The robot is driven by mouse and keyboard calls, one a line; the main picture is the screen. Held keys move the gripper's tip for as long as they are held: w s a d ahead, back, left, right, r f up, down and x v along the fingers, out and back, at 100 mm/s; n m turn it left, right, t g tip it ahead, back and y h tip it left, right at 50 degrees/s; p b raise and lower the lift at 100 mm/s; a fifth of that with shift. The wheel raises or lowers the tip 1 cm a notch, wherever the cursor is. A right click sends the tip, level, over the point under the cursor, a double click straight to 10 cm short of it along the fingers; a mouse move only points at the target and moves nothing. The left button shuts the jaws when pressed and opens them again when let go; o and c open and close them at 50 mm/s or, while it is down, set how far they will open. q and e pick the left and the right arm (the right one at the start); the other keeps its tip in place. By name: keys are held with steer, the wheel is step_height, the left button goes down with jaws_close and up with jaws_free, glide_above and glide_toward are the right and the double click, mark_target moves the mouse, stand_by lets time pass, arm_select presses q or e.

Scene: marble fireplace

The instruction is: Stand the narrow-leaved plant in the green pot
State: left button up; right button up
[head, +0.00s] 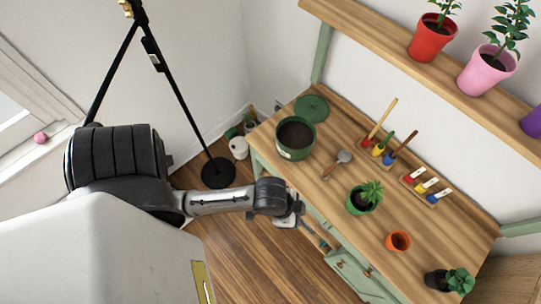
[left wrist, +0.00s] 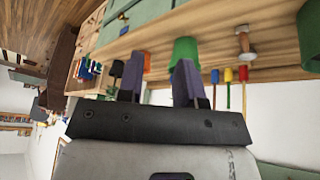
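A small green pot (head: 362,206) stands on the bench and holds a plant with narrow pointed leaves (head: 371,189). A larger dark green pot (head: 294,153) of soil stands at the back left of the bench, with no plant in it. A black pot (head: 435,279) with a rounder-leaved plant (head: 460,281) is at the right end. My left gripper (head: 296,212) is by the bench's front edge, left of the small green pot. In the left wrist view its fingers (left wrist: 160,66) are apart and empty; the small green pot (left wrist: 186,48) shows beyond them. My right gripper is out of view.
An empty orange pot (head: 398,241) stands between the small green and black pots. Tool racks (head: 378,150) (head: 425,189) line the back. A shelf (head: 430,62) with potted plants overhangs. A black stand (head: 218,173) is left.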

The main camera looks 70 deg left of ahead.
arm_select(q)
steer(key=s+a+n+y, duration=0.2)
steer(key=s+a+n, duration=0.1)
steer(key=s, duration=0.3)
steer(key=shift+s+a+f+g, duration=0.15)
steer(key=shift+s+a+g, duration=0.25)
steer(key=shift+a, duration=0.4)
